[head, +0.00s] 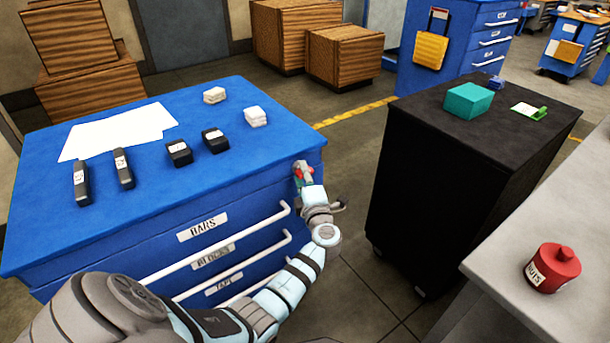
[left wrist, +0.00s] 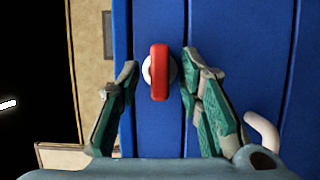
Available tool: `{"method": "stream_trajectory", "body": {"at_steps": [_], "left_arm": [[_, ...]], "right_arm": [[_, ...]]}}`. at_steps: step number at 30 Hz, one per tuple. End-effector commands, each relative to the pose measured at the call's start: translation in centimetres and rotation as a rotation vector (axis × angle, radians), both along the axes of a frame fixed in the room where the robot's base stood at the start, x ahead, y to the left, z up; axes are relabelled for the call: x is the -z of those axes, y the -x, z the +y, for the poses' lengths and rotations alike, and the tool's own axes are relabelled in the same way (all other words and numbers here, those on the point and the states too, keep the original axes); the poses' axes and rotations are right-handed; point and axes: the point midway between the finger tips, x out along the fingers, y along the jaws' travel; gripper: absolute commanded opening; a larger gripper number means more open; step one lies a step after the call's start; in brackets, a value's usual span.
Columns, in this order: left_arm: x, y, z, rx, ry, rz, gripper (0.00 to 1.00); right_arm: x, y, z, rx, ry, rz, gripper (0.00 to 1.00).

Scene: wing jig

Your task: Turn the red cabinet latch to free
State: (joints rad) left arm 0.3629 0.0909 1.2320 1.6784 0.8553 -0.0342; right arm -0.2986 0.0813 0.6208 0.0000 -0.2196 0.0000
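The red latch (left wrist: 159,72) is a bar on a round white base on the blue cabinet (head: 265,185). Its long side runs up and down in the left wrist view. My left gripper (left wrist: 160,68) is open, with one green-padded finger on each side of the latch. A gap shows between each finger and the bar. In the head view my left gripper (head: 303,176) is at the cabinet's right front corner and mostly hides the latch. My right gripper is not in view.
The cabinet has white drawer handles (head: 225,242) beside my left arm. Black blocks (head: 179,152), bars, white pieces and paper lie on its top. A black cabinet (head: 430,190) stands to the right across a floor gap. A grey table (head: 505,265) holds a red pot (head: 552,268).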

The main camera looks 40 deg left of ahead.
Motion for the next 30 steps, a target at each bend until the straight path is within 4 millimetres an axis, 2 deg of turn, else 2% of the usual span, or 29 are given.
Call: {"method": "stream_trajectory", "body": {"at_steps": [1, 6, 7, 14, 20, 26, 30], "left_arm": [[0.0, -0.1, -0.1, 0.002, 0.0, 0.0, 0.3], [0.0, -0.2, -0.2, 0.004, 0.0, 0.0, 0.03], [0.0, -0.1, -0.2, 0.004, 0.0, 0.0, 0.0], [0.0, -0.1, -0.1, 0.002, 0.002, -0.009, 0.0], [0.2, 0.0, 0.0, 0.001, 0.016, -0.059, 0.0], [0.6, 0.0, 0.0, -0.001, 0.049, -0.17, 0.0], [0.8, 0.0, 0.0, -0.001, 0.083, -0.283, 0.0]], "right_arm": [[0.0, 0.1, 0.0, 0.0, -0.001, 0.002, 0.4], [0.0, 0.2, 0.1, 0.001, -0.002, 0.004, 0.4], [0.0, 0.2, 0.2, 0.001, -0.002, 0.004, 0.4], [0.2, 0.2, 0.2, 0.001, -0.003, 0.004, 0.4], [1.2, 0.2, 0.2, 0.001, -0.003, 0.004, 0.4], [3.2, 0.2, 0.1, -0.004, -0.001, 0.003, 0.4], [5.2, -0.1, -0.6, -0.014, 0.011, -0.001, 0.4]]}}
